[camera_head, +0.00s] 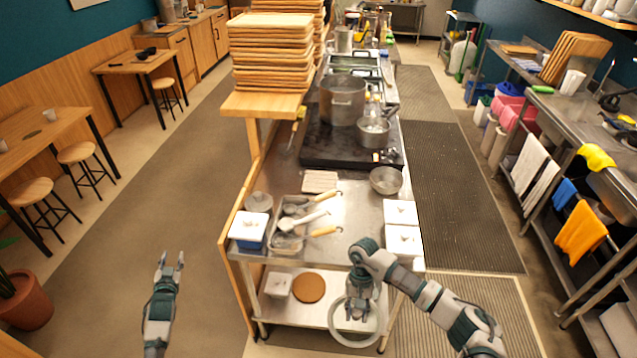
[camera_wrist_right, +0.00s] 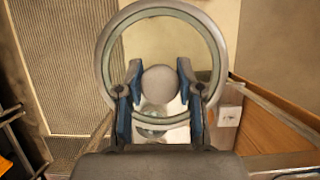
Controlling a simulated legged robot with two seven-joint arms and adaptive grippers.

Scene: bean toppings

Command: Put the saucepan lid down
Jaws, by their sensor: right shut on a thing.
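The saucepan lid (camera_head: 352,343) is a clear glass disc with a pale rim and a round knob. My right gripper (camera_head: 357,308) holds it in front of the near end of the steel counter, low beside the lower shelf. In the right wrist view the fingers of the right gripper (camera_wrist_right: 159,72) sit on both sides of the knob, and the lid's rim (camera_wrist_right: 165,9) circles behind them. A lidless saucepan (camera_head: 373,132) stands on the black cooktop. My left gripper (camera_head: 173,261) is open and empty over the floor, left of the counter.
The steel counter (camera_head: 345,210) holds a utensil tray (camera_head: 287,240), white-lidded containers (camera_head: 402,240) and a metal bowl (camera_head: 386,180). A bare steel patch lies mid-counter. A lower shelf (camera_head: 310,313) carries a round wooden board (camera_head: 308,288). Stacked wooden trays (camera_head: 270,55) stand behind left.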

